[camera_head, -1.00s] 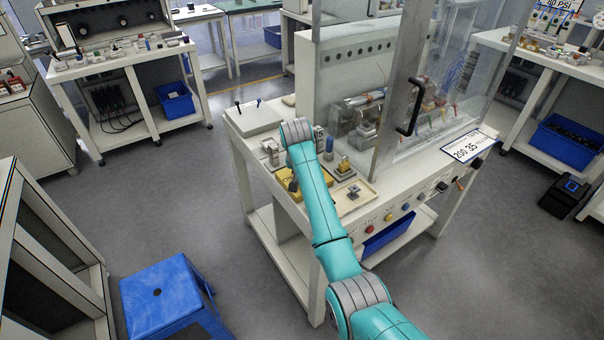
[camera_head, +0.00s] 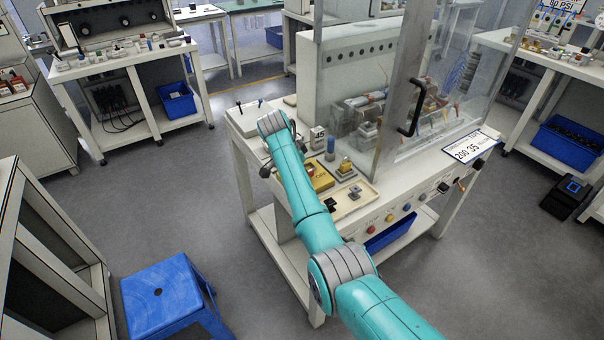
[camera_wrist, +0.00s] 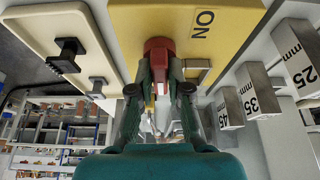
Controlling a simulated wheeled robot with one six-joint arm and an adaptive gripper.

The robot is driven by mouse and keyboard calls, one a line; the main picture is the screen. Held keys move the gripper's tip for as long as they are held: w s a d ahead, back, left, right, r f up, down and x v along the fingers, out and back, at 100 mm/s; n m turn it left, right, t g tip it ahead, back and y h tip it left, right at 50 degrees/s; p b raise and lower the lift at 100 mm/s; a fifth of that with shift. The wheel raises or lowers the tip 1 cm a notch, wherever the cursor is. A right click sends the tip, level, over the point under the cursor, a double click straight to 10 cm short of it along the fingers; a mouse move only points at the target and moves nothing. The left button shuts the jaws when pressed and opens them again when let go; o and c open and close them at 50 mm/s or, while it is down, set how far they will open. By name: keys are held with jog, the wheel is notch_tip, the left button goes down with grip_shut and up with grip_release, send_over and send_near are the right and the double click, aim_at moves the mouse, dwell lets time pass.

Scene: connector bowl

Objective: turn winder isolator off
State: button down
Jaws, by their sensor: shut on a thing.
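In the head view the yellow box (camera_head: 320,178) shows on the bench beside my arm. A red knob (camera_wrist: 158,46) stands on its front in the wrist view. My gripper (camera_wrist: 160,75) is shut on the red knob, one finger on each side of it.
Labelled metal blocks (camera_wrist: 250,90) stand right of the box in the wrist view. A cream tray (camera_wrist: 40,20) with black parts lies to the left. In the head view a glass guard with a black handle (camera_head: 411,108) rises behind the box. A blue stool (camera_head: 165,290) stands on the floor.

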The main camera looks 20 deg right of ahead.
jog(key=shift+m, duration=0.4)
jog(key=c, duration=1.1)
grip_release()
jog(key=v, duration=1.2)
jog(key=shift+w, duration=0.15)
